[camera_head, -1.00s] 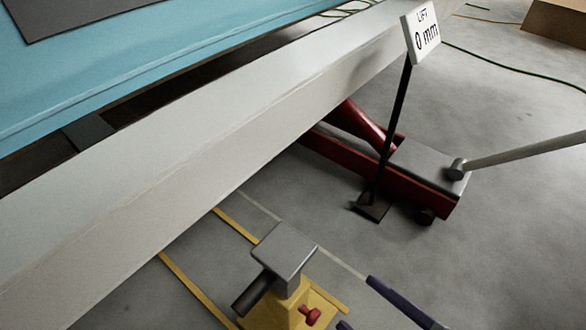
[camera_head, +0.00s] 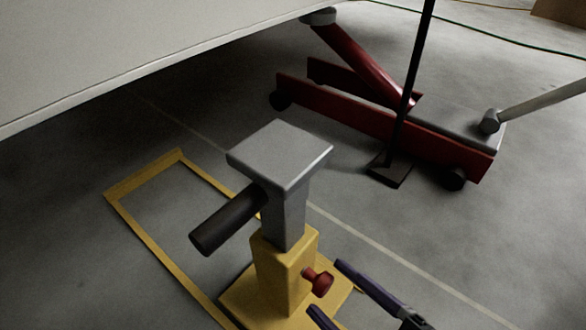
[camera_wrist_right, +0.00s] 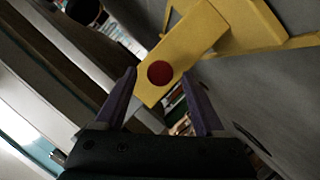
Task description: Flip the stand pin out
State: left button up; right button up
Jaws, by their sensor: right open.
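The jack stand has a yellow body (camera_head: 283,270), a grey post with a flat square top (camera_head: 280,155) and a dark cylindrical handle (camera_head: 228,220) sticking out to the left. A red pin (camera_head: 318,282) with a round knob sticks out of the yellow body's right side. In the right wrist view, the red pin (camera_wrist_right: 160,74) shows as a round disc on the yellow face. My right gripper (camera_head: 327,288) has purple fingers and is open. Its fingertips (camera_wrist_right: 159,77) lie on either side of the knob; I cannot tell whether they touch it. My left gripper is not in view.
A red floor jack (camera_head: 385,115) with a grey handle stands behind the stand. A black pole on a square foot (camera_head: 388,170) is beside it. A pale beam (camera_head: 150,50) overhangs the upper left. A yellow rectangle (camera_head: 130,190) is marked on the floor left of the stand.

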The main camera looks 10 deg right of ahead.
jog(key=shift+b+x, duration=0.55)
jog(key=shift+x, duration=0.9)
grip_shut()
dwell(0.3)
